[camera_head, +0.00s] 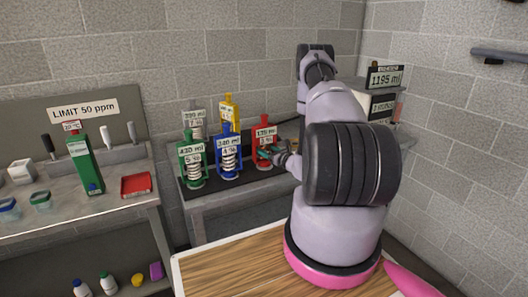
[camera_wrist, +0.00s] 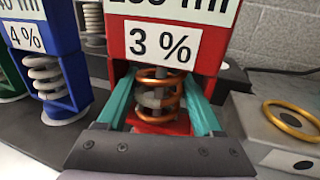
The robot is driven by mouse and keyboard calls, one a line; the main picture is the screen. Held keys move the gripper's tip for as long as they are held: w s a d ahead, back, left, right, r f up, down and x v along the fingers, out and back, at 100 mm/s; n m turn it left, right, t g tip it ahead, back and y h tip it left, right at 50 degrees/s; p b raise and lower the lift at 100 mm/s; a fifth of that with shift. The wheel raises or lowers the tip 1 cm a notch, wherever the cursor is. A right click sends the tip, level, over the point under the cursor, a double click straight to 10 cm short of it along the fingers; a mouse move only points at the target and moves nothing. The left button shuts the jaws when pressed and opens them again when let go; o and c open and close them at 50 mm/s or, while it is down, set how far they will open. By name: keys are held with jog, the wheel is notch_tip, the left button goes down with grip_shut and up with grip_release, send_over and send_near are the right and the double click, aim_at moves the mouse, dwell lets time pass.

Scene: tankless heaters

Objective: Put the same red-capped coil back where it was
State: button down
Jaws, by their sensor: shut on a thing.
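The red-capped coil (camera_head: 264,134) stands at the right end of the group of coils in the head view. In the wrist view its red block (camera_wrist: 170,35) reads "3 %", with a copper coil (camera_wrist: 160,98) below on a red base. My gripper (camera_wrist: 160,112) has its two teal fingers on either side of the copper coil, shut on this unit. The unit looks upright; whether its base touches the surface is unclear. In the head view my gripper (camera_head: 274,155) partly hides its lower part.
Blue (camera_head: 228,138), green (camera_head: 188,152), yellow (camera_head: 229,103) and grey (camera_head: 195,114) coil units stand close on the left on a dark mat (camera_head: 205,190). In the wrist view, a grey block with a brass ring (camera_wrist: 290,122) is at right. A display box (camera_head: 384,78) stands behind my arm.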

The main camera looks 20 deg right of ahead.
jog(key=shift+f, duration=0.35)
jog(key=shift+f, duration=0.15)
jog(key=shift+c, duration=0.2)
grip_release()
